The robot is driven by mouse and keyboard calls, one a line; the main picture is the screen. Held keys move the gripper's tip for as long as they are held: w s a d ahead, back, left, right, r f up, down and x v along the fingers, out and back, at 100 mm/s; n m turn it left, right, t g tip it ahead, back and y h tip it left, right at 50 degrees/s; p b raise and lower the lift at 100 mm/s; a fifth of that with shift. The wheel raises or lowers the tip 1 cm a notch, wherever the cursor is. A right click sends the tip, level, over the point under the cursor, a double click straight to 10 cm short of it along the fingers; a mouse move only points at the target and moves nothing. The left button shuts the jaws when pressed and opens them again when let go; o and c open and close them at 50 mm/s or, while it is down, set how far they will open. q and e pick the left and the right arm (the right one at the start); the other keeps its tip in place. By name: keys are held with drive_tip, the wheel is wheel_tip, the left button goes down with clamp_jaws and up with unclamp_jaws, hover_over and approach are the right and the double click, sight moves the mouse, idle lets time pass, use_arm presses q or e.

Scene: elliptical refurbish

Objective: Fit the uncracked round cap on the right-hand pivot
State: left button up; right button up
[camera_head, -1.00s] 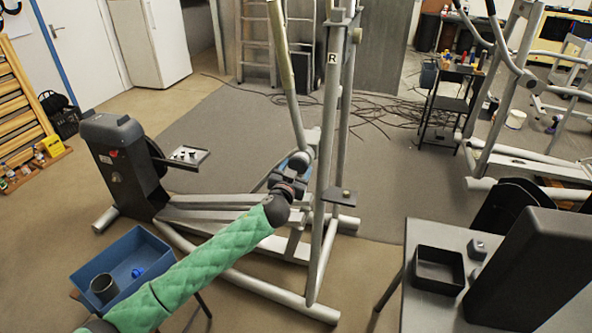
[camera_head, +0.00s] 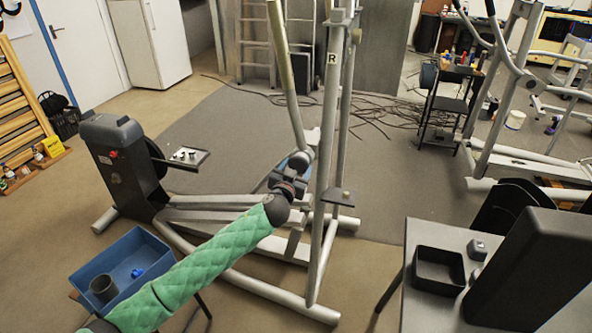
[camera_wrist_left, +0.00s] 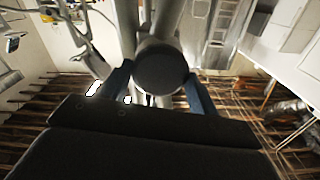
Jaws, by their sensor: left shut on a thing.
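My left gripper (camera_head: 302,161) is at this pivot, at the end of my green-sleeved arm. In the left wrist view its blue fingers (camera_wrist_left: 160,88) are closed on both sides of a round dark-faced cap (camera_wrist_left: 162,68). The cap lies in line with the grey pivot tube behind it. I cannot tell whether it is fully seated, and no crack shows on its face. My right gripper is not in view.
A blue bin (camera_head: 98,273) at lower left holds a dark cup (camera_head: 103,288) and a small blue item (camera_head: 137,273). A grey table (camera_head: 420,312) at right carries a black open tray (camera_head: 438,271) and a small grey block (camera_head: 477,249). Cables lie on the floor behind.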

use_arm(q)
drive_tip(key=shift+w, duration=0.25)
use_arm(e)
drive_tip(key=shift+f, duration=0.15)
use_arm(q)
drive_tip(key=o, duration=1.4)
drive_tip(key=shift+s, duration=0.35)
drive_tip(key=v, duration=0.7)
drive_tip(key=shift+p, duration=0.35)
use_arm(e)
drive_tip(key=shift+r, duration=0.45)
